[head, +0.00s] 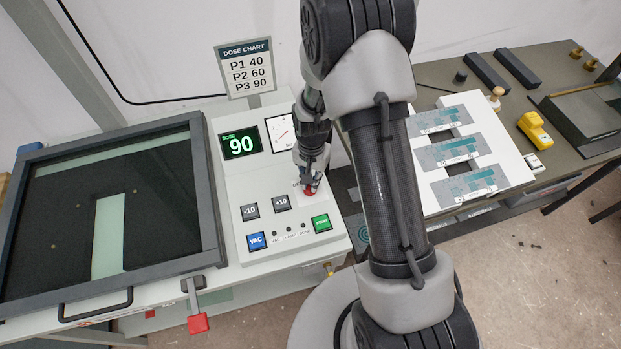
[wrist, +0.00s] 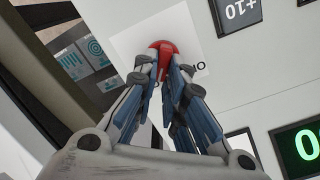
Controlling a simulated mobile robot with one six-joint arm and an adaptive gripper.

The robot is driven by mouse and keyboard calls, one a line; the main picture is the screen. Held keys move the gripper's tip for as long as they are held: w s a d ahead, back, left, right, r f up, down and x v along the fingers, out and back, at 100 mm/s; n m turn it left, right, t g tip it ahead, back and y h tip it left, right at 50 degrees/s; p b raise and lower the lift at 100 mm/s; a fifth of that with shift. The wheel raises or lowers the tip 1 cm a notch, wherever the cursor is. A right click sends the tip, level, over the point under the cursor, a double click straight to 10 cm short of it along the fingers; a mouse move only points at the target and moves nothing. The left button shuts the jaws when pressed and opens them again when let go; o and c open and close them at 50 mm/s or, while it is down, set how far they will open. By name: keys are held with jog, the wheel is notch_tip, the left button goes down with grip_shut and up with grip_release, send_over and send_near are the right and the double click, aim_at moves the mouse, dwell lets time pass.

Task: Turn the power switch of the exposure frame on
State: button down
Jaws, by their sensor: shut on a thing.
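The power switch is a red knob (head: 309,191) on a pale square plate, on the white control panel (head: 235,190) of the exposure frame. My gripper (head: 312,178) reaches down onto it from above. In the wrist view the red knob (wrist: 161,48) sits between my fingertips (wrist: 165,70), which are closed on its sides. Part of the lettering beside the knob shows, but the fingers hide the rest.
Buttons marked -10 (head: 250,211) and +10 (head: 282,202), a blue VAC button (head: 256,241) and a green button (head: 321,223) lie close by. The glass-topped frame (head: 212,215) is left; a bench with plates (head: 457,151) is right.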

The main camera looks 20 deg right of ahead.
jog(key=shift+m, duration=0.6)
jog(key=shift+d, duration=0.1)
jog(key=c, duration=1.7)
grip_release()
jog(key=shift+o, duration=0.2)
jog(key=shift+r, duration=0.1)
notch_tip(320, 180, up, 12)
